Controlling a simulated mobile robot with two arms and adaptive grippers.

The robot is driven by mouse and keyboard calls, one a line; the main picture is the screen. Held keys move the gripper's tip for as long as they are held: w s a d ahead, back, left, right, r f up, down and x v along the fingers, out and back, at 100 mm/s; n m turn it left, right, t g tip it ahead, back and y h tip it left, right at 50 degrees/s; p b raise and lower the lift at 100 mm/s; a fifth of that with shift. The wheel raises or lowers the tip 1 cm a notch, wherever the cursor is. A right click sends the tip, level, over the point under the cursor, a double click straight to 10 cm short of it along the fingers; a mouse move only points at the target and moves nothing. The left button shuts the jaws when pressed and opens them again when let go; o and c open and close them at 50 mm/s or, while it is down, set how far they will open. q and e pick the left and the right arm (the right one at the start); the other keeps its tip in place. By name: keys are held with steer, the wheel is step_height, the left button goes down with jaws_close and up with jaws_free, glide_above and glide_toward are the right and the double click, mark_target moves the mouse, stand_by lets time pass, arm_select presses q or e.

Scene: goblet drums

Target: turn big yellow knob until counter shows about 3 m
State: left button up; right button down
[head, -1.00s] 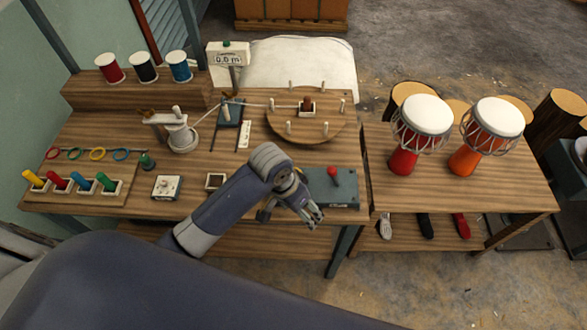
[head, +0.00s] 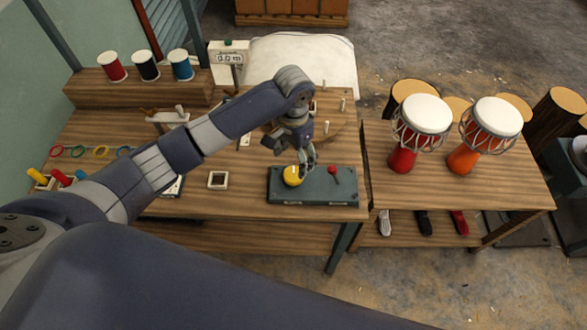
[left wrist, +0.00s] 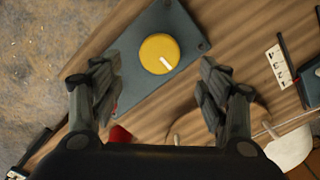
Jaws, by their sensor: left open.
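The big yellow knob (head: 292,176) sits on a dark grey panel (head: 315,192) at the table's front edge. The left wrist view shows the knob (left wrist: 157,50) from above, with a white pointer line. My left gripper (head: 305,166) is over the panel, by the knob's right side in the head view. Its fingers (left wrist: 160,78) are spread wide and empty, either side of the knob and apart from it. The counter (head: 229,57) stands at the back; its small digits seem to read 0.0 m. My right gripper is not in view.
A red-topped lever (head: 333,170) stands on the panel right of the knob. A round wooden turntable (head: 335,128) with pegs lies behind my left arm. Spools stand back left. Two drums (head: 427,115) stand on the right table. A small square frame (head: 217,180) lies left of the panel.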

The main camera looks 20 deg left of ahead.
mark_target(293, 174)
arm_select(q)
step_height(293, 174, down, 7)
steer(key=shift+f+p, duration=0.1)
steer(key=shift+p, duration=0.4)
steer(key=c, duration=1.1)
